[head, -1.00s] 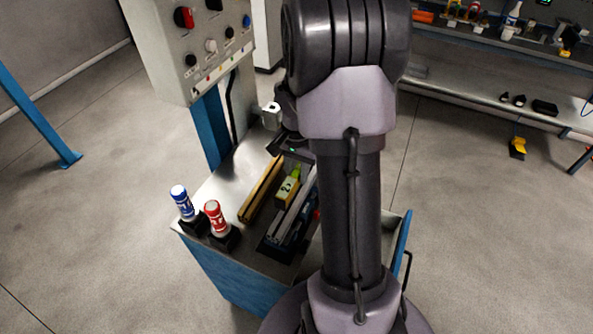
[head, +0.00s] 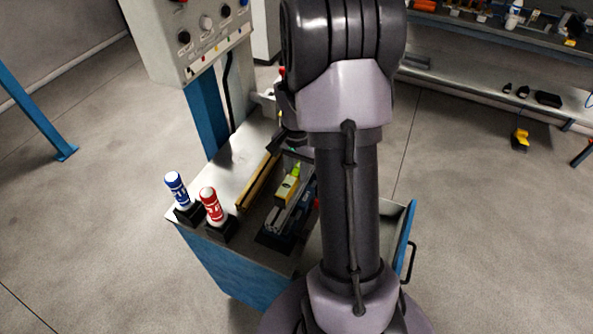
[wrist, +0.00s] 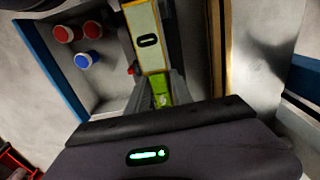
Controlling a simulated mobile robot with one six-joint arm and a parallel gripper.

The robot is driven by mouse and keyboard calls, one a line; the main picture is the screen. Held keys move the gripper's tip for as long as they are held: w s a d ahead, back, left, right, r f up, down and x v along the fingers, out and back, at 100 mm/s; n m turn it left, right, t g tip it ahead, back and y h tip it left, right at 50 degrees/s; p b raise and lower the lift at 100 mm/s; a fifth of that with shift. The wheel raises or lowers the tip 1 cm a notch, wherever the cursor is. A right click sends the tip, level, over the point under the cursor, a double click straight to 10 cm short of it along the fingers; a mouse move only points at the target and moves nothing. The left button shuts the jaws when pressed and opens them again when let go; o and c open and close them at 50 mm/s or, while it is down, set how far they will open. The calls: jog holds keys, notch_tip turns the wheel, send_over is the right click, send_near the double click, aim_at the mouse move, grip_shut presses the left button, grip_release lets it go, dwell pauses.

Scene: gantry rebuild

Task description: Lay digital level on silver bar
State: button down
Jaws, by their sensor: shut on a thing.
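The digital level (head: 287,189) is a pale yellow block with a dark display and a bright green end. My gripper (wrist: 159,90) is shut on the green end, seen in the wrist view, where the level (wrist: 148,42) points away from the jaws. In the head view the level is over the silver bar (head: 273,221), roughly in line with it. The bar lies in the dark vise on the cart, and its near end shows past the level. I cannot tell whether the level touches the bar. My arm hides part of the vise.
A long wooden-coloured bar (head: 256,184) lies left of the vise on the metal cart top (head: 229,165). A control panel (head: 196,38) rises behind.

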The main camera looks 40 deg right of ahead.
jog(key=shift+f, duration=0.2)
jog(key=c, duration=1)
grip_release()
jog(key=shift+c, duration=0.2)
notch_tip(320, 180, up, 18)
jog(key=p, duration=0.4)
jog(key=shift+f, duration=0.25)
